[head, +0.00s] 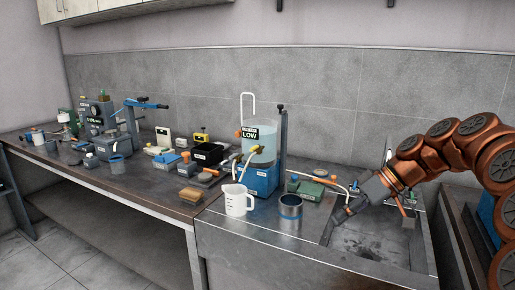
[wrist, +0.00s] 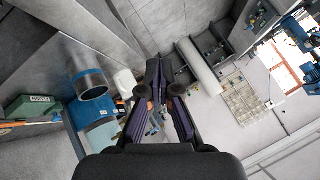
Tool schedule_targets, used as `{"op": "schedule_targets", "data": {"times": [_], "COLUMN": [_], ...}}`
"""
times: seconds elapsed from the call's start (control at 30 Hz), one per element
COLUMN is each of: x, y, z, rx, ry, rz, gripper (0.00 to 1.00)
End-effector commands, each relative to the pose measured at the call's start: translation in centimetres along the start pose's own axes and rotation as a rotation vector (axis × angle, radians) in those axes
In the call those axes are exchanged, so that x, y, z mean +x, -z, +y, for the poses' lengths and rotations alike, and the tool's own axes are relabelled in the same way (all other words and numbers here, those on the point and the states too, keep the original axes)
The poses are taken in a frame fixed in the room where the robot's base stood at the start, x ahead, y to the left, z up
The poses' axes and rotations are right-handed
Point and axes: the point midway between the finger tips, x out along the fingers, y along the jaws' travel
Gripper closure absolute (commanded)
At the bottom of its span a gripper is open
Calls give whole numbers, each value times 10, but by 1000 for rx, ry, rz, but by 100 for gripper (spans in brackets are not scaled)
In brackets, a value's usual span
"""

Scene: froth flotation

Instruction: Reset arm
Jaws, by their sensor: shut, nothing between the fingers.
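My copper-coloured arm (head: 455,148) reaches in from the right in the head view. My gripper (head: 336,228) hangs over the left part of the sink, its fingers pointing down and to the left. In the wrist view the dark fingers of my gripper (wrist: 158,68) come together at their tips with nothing between them. In the head view the gripper is a little to the right of a metal cup (head: 290,208) with a blue band and does not seem to hold it. I cannot tell the exact gap between them.
A white measuring jug (head: 238,199) stands left of the cup. Behind it is a flotation cell (head: 262,150) on a blue base marked LOW. A green box (head: 305,189) lies by the sink (head: 375,266). Several instruments and boxes crowd the bench (head: 150,200) to the left.

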Motion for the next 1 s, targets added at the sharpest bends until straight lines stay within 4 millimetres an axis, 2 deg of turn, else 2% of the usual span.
{"op": "schedule_targets", "data": {"times": [0.03,0.2,0.37,0.5,0.67,0.8,1.0], "x": [6,31,48,61,70,73,72], "y": [-3,-26,-58,-93,-137,-182,-246], "z": [-19,-65,-101,-126,-148,-163,-175], "rx": [17,109,200,284,384,481,619], "ry": [-3,-35,-95,-165,-269,-367,-517], "rz": [-32,-143,-241,-321,-392,-445,-491], "gripper": [100,100,100,100,100,100,100]}}
